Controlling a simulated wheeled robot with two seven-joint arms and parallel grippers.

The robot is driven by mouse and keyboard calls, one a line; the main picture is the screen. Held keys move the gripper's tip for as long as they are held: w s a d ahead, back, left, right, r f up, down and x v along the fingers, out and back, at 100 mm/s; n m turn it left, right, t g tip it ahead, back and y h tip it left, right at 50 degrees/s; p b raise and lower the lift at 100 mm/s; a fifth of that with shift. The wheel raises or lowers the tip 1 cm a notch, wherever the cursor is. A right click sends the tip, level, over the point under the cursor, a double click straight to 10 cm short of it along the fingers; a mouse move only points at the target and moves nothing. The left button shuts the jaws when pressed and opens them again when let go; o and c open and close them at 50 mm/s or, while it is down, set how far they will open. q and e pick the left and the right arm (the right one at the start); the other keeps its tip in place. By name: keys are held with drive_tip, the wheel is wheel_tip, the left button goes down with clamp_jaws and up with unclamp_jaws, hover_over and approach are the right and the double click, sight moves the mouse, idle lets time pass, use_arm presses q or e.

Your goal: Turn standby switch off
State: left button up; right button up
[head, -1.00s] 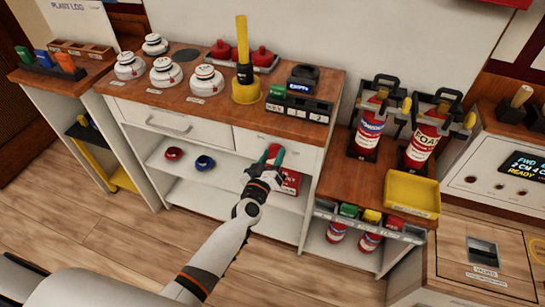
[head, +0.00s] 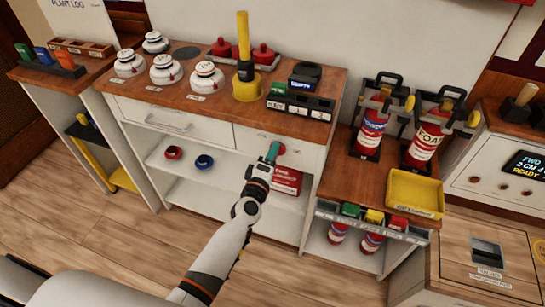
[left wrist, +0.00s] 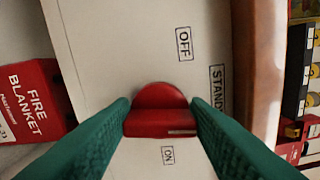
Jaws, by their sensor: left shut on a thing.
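The standby switch is a red knob (left wrist: 158,108) on a pale panel, with a short white line on its face. An OFF label (left wrist: 184,43) and an ON label (left wrist: 168,155) sit on opposite sides of it, and a partly cut-off STAND... label (left wrist: 217,90) is nearby. My left gripper (left wrist: 160,112) has its green fingers on both sides of the knob and is shut on it. In the head view the knob (head: 281,148) shows on the cabinet's right front panel, just right of my left gripper (head: 274,151). My right gripper is not in view.
A red fire blanket box (head: 286,180) stands on the shelf just below the panel. The wooden counter top (head: 215,108) juts above it, with white domed units and a yellow-handled plunger (head: 244,60). Extinguishers (head: 370,130) stand at right. The floor in front is open.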

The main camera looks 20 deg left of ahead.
use_arm(q)
drive_tip(key=shift+f+n, duration=0.1)
drive_tip(key=shift+n, duration=0.7)
drive_tip(key=o, duration=1)
drive_tip(key=shift+c, duration=0.2)
drive_tip(key=s, duration=1.2)
drive_tip(key=shift+a+b, duration=0.2)
drive_tip(key=shift+b, duration=0.1)
